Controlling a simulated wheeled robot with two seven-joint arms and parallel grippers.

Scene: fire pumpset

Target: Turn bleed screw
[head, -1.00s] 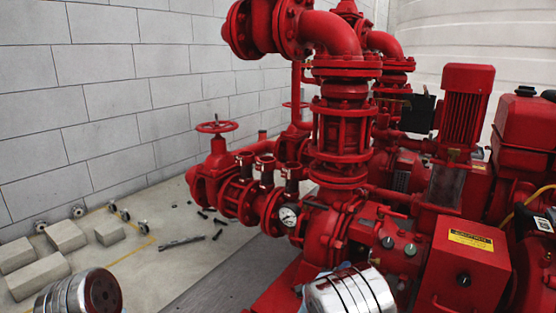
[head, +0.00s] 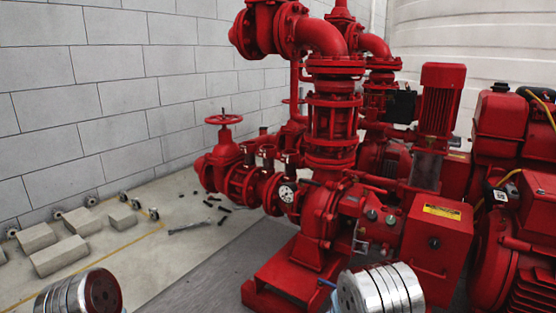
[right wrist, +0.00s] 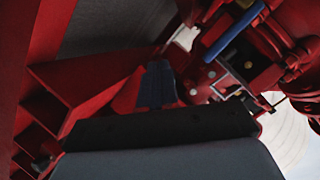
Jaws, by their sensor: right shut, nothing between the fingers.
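The red pump set (head: 330,200) fills the middle and right of the head view, with a pressure gauge (head: 286,193) and small dark knobs (head: 372,214) on its front. I cannot pick out the bleed screw with certainty. My right gripper (right wrist: 156,88) shows in the right wrist view as dark fingers, shut and empty, pointing in among red pump parts. A blue bar (right wrist: 228,35) and a small brass-coloured piece (right wrist: 248,65) lie beyond it to the right. Contact cannot be told. In the head view, only silver arm parts show at the bottom; my left gripper is out of view.
A red control box (head: 437,235) with a yellow label stands at the pump's right front. A red handwheel valve (head: 223,120) is on the left. Concrete blocks (head: 60,256) and loose tools (head: 190,226) lie on the floor. A block wall (head: 100,100) stands behind.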

